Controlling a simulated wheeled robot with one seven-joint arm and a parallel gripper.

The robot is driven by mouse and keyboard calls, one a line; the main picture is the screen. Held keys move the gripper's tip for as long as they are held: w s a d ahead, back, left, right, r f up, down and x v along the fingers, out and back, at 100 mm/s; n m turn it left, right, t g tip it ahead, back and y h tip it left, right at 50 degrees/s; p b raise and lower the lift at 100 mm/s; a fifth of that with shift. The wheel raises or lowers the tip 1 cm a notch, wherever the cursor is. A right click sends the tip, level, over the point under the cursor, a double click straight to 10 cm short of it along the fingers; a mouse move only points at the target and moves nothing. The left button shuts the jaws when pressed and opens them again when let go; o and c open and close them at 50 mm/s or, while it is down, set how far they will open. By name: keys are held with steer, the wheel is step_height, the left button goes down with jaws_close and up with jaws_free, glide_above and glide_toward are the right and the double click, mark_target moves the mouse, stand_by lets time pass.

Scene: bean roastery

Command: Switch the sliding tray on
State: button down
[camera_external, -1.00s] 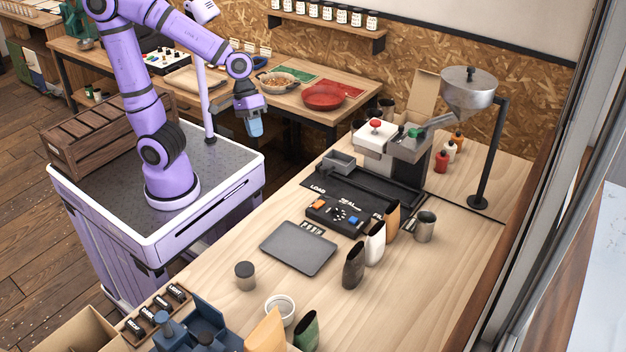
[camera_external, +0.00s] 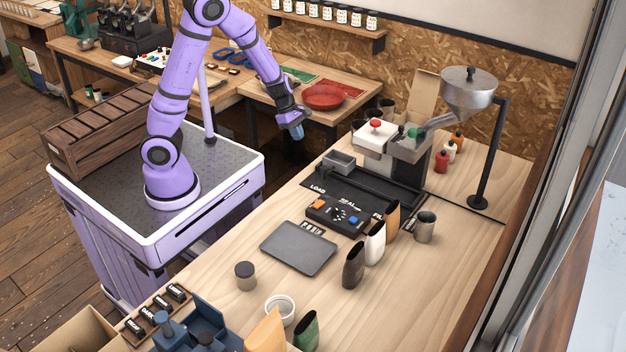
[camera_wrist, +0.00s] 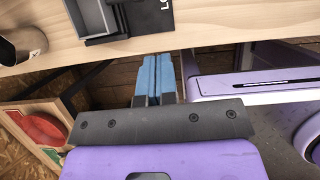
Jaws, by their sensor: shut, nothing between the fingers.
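The sliding tray, a small grey open box (camera_external: 342,161), sits at the left end of a black track (camera_external: 375,183) on the wooden bench, beside the word LOAD. A black control panel (camera_external: 338,214) with an orange button, a dial and a blue button lies in front of the track. The tray shows partly at the top of the wrist view (camera_wrist: 97,18). My gripper (camera_external: 297,132) is in the air just off the bench's far-left edge, left of and above the tray, touching nothing. Its blue fingers (camera_wrist: 154,68) are together and empty in the wrist view.
A white machine (camera_external: 375,137) with a red button and a steel hopper (camera_external: 468,95) stand behind the track. Several pouches, including a white one (camera_external: 375,243), and a metal cup (camera_external: 425,227) stand right of the panel. A flat dark plate (camera_external: 298,248) lies in front.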

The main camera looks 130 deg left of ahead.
steer(key=shift+s+a+f+n, duration=0.9)
steer(key=shift+s+a, duration=0.05)
steer(key=shift+s, duration=0.1)
steer(key=x, duration=1)
steer(key=shift+a+f, duration=0.1)
steer(key=shift+f, duration=0.1)
steer(key=w, duration=0.2)
steer(key=shift+w+a+r, duration=0.15)
steer(key=shift+w+a, duration=0.05)
steer(key=shift+w, duration=0.1)
steer(key=shift+w+a, duration=0.15)
steer(key=shift+w, duration=0.5)
steer(key=w, duration=2.6)
steer(key=shift+w, duration=0.25)
steer(key=shift+s, duration=0.1)
